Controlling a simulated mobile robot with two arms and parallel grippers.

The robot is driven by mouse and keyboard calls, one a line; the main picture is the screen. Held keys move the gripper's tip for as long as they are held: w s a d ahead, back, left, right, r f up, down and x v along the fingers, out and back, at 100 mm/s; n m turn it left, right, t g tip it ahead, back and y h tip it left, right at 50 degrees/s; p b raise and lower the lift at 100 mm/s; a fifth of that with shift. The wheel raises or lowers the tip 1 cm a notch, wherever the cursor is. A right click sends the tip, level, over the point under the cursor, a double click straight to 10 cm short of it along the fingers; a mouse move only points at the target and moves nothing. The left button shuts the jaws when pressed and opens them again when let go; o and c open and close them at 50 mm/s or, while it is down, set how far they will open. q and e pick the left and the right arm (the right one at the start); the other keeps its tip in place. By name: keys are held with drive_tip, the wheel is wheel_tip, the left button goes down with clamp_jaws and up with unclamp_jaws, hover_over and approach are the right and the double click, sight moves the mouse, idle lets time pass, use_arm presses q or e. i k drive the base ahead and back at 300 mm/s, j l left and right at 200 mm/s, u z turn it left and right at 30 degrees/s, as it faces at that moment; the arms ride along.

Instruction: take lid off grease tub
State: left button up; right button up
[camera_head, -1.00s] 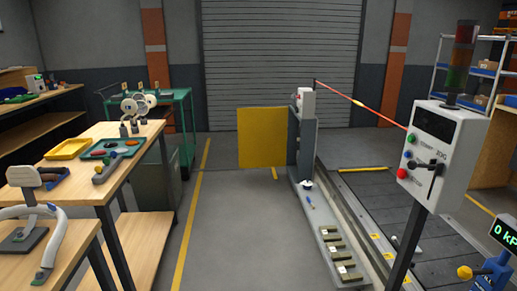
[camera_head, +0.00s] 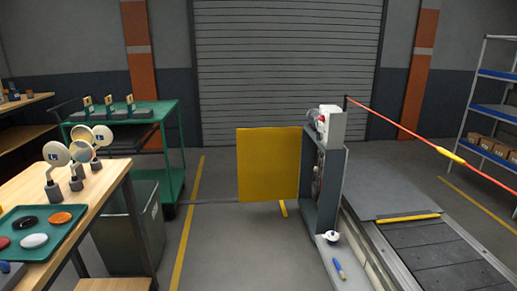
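A small white round tub (camera_head: 332,237) with a darker spot on it stands on the low grey ledge (camera_head: 330,254) in front of the open grey cabinet; it is probably the grease tub. It is too small to tell whether its lid is on. A brush-like tool (camera_head: 339,268) with a blue part lies on the ledge just in front of it. Neither of my grippers shows in the view.
A yellow panel (camera_head: 268,164) stands out left of the grey cabinet (camera_head: 323,185). A wooden bench (camera_head: 108,190) and green cart (camera_head: 172,130) are at left. The slat conveyor (camera_head: 440,250) lies right, with a red-orange bar (camera_head: 400,123) above. Floor between is clear.

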sight(332, 235)
drive_tip(key=i, duration=1.05)
drive_tip(key=i+z, duration=0.1)
drive_tip(key=i, duration=0.95)
